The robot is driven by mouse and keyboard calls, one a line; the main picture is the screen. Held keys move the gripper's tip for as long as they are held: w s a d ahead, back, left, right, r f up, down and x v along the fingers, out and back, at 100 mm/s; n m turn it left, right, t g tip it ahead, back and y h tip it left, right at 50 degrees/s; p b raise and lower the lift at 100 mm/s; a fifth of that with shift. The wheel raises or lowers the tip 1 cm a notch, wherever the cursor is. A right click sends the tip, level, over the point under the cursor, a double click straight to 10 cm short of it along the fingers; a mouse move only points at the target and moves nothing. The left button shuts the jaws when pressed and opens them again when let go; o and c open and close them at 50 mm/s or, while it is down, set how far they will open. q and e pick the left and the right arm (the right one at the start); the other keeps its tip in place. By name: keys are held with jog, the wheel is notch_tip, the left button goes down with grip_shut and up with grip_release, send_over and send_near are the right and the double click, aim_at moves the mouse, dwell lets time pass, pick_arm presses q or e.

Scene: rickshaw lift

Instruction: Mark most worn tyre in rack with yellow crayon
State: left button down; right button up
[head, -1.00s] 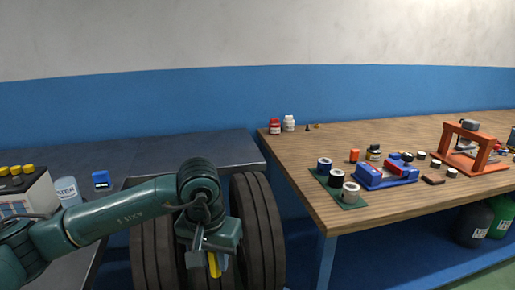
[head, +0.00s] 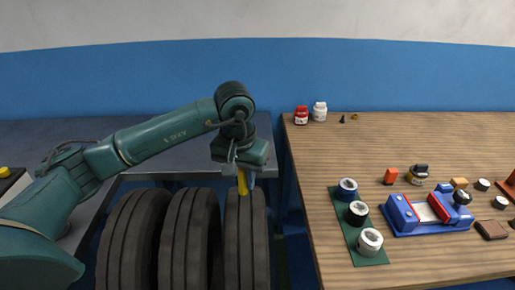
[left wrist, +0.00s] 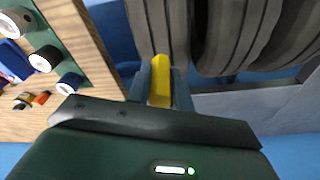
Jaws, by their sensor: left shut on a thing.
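Three dark tyres stand side by side in the head view: a left tyre (head: 131,240), a middle tyre (head: 190,240) and a right tyre (head: 246,240). My left gripper (head: 243,181) is shut on the yellow crayon (head: 242,183), which points down at the top of the right tyre. In the left wrist view the crayon (left wrist: 160,82) sits between the two fingers (left wrist: 160,90), its tip close to a tyre tread (left wrist: 160,30). I cannot tell whether it touches. No mark shows on the visible treads. My right gripper is out of view.
A wooden bench (head: 400,145) on the right holds a green mat (head: 352,235) with several rolls, a blue fixture (head: 430,212) and small bottles (head: 319,111). A dark bench (head: 190,160) runs behind the tyres. The rack itself is mostly hidden.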

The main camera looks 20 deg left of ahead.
aim_at(244, 194)
pick_arm(q)
jog(key=shift+w+r, duration=0.1)
jog(key=shift+w, duration=0.2)
jog(key=shift+s+f+b, duration=0.15)
jog(key=shift+f+b, duration=0.2)
jog(key=shift+f, duration=0.5)
notch_tip(244, 194, down, 3)
jog(key=shift+r+b, duration=0.1)
jog(key=shift+b, duration=0.7)
jog(key=shift+f, duration=0.65)
jog(key=shift+f+b, duration=0.1)
jog(key=shift+b, duration=0.2)
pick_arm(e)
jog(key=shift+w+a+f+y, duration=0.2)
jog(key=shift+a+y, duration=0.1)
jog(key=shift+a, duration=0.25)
pick_arm(q)
jog(key=shift+f+b, duration=0.5)
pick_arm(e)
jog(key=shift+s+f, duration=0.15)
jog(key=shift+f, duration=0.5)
